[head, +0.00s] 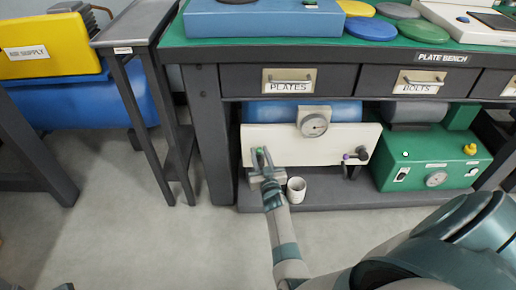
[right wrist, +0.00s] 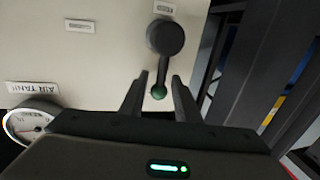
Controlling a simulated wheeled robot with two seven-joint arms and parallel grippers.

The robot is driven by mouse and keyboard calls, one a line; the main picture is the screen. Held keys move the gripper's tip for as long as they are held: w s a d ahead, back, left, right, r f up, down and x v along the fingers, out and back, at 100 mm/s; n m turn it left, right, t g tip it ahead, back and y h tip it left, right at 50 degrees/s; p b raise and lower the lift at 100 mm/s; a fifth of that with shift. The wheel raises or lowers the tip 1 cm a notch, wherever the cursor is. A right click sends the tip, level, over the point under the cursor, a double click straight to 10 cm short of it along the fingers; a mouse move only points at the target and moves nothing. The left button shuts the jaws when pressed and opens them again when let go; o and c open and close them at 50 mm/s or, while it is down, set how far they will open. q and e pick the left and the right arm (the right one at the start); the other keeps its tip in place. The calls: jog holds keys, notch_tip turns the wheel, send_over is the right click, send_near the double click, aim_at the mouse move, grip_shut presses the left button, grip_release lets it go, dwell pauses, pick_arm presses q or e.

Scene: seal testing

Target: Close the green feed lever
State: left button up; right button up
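The green feed lever (head: 259,153) is at the left end of the cream panel under the plate bench. In the right wrist view, its dark arm (right wrist: 163,62) runs from a round black hub (right wrist: 165,37) to a green tip (right wrist: 158,92). My right gripper (head: 265,172) is at the lever. Its two fingers (right wrist: 160,82) are open, one on each side of the green tip, with visible gaps. In the head view the gripper partly hides the lever. My left gripper does not show.
The cream panel (head: 220,135) carries a gauge (head: 313,123) and a second lever with a purple tip (head: 346,157). A white cup (head: 296,190) stands below it on the shelf. A green box (head: 430,160) is at right. Bench legs (head: 210,140) stand left of the panel.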

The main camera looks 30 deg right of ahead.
jog(key=shift+w+d, duration=0.1)
jog(key=shift+w, duration=0.25)
grip_shut()
